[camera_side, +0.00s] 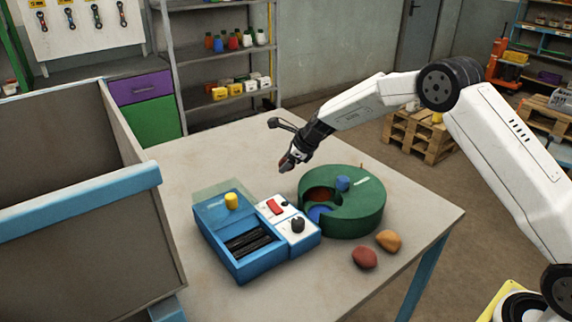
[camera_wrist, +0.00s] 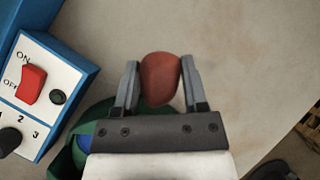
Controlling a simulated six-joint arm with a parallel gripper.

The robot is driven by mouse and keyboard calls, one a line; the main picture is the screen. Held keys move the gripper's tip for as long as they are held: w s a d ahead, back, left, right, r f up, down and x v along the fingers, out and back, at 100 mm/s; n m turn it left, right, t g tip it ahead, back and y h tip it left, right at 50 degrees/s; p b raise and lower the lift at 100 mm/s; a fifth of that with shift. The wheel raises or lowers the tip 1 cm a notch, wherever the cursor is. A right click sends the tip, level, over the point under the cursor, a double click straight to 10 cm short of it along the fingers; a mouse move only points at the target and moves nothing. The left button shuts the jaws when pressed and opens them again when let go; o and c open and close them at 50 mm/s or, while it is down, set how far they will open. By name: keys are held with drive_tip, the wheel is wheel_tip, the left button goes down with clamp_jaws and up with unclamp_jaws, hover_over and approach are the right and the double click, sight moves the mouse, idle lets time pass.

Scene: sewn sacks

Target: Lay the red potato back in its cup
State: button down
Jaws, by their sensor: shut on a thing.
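My gripper (camera_wrist: 160,82) is shut on a red potato (camera_wrist: 160,78), which sits between the two grey fingers. In the side view my gripper (camera_side: 288,163) is above the table, up and to the left of the green round holder (camera_side: 357,215). The held potato is small and hard to make out there. The holder has a blue knob (camera_side: 342,184) on top and an open part with a dark red cup (camera_side: 318,195) and a blue cup (camera_side: 320,213). In the wrist view the holder (camera_wrist: 100,112) is partly hidden behind my gripper.
A blue machine (camera_side: 235,262) with a switch panel (camera_side: 290,228) stands left of the holder. A large blue-edged bin (camera_side: 80,205) is at the left.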

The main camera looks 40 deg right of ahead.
sight(276, 183)
drive_tip(key=shift+w+f, duration=1.45)
drive_tip(key=shift+f, duration=0.25)
drive_tip(key=shift+f, duration=0.1)
drive_tip(key=shift+w+f, duration=0.15)
drive_tip(key=shift+f, duration=1.5)
drive_tip(key=shift+f, duration=0.5)
